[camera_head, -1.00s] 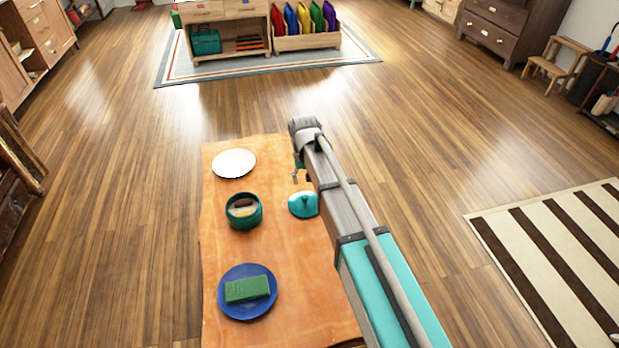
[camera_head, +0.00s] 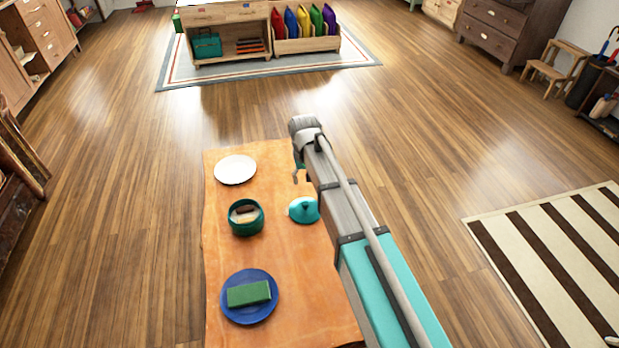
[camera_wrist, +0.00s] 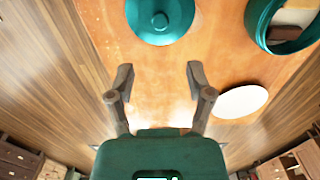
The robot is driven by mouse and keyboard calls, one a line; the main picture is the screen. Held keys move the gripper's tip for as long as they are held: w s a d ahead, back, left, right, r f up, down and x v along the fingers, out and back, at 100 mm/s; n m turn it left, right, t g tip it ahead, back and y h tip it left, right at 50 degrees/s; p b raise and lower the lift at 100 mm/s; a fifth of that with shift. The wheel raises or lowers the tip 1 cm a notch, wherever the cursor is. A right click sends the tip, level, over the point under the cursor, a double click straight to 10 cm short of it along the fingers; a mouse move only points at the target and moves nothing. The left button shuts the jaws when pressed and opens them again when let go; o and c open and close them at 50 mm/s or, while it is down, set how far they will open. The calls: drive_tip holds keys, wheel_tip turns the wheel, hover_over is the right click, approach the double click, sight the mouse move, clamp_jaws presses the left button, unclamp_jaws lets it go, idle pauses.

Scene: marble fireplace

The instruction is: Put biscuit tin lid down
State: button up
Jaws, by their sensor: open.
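The teal biscuit tin lid (camera_head: 304,210) lies on the orange wooden table (camera_head: 285,270), its knob upward, just left of my arm. It also shows at the top of the wrist view (camera_wrist: 160,14). The open green tin (camera_head: 246,217) stands to the lid's left, with brown and pale contents inside; part of it shows in the wrist view (camera_wrist: 288,40). My gripper (camera_wrist: 157,75) is open and empty, its two fingers apart from the lid. In the head view my gripper is mostly hidden by my arm.
A white plate (camera_head: 235,170) lies at the table's far left. A blue plate (camera_head: 262,308) with a green block (camera_head: 249,293) on it lies nearer. Bare table lies between the lid and the near edge. A striped rug (camera_head: 560,250) is on the floor at right.

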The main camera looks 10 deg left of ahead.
idle(0.4)
drive_tip(key=s+d+m, duration=0.1)
drive_tip(key=s+d, duration=0.3)
drive_tip(key=d, duration=0.7)
drive_tip(key=s+d+m, duration=0.2)
drive_tip(key=s+d, duration=0.3)
drive_tip(key=d, duration=0.6)
drive_tip(key=s+d+m, duration=0.2)
drive_tip(key=s+d, duration=0.3)
drive_tip(key=d, duration=0.7)
drive_tip(key=shift+s+r, duration=0.1)
wheel_tip(320, 180, up, 26)
drive_tip(key=p, duration=2.6)
drive_tip(key=shift+r+p, duration=0.2)
drive_tip(key=shift+p, duration=0.1)
